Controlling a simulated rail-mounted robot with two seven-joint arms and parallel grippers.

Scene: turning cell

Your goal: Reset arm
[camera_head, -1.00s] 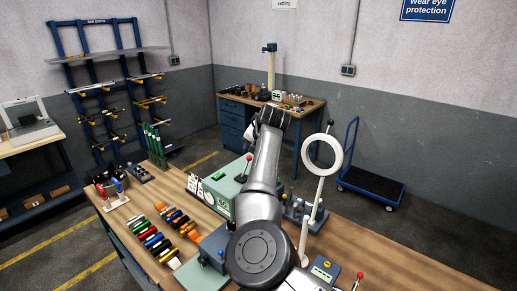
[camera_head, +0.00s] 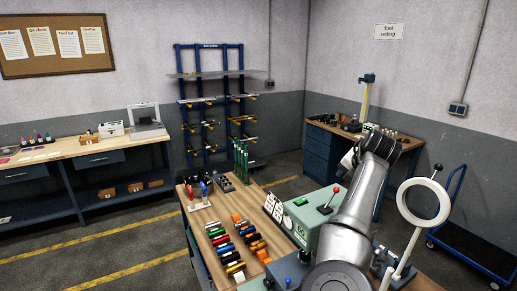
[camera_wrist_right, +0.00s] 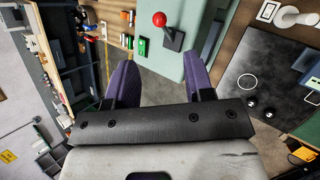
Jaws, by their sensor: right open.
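My right arm reaches up from the bottom right of the head view, over the workbench. My right gripper shows in the wrist view (camera_wrist_right: 160,82) with its two purple fingers spread apart and nothing between them. Beyond the fingertips is a pale green machine box (camera_wrist_right: 157,62) with a red-knobbed lever (camera_wrist_right: 159,20); the box also shows in the head view (camera_head: 312,234), just left of my arm. In the head view the fingers are hidden behind the dark wrist. My left gripper is not in view.
The wooden workbench (camera_head: 207,216) holds rows of coloured-handled tools (camera_head: 232,252). A white ring magnifier (camera_head: 402,200) stands close right of my arm. A blue rack (camera_head: 212,100), side table (camera_head: 90,150), back bench (camera_head: 322,139) and blue trolley (camera_head: 470,255) stand around. The left floor is clear.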

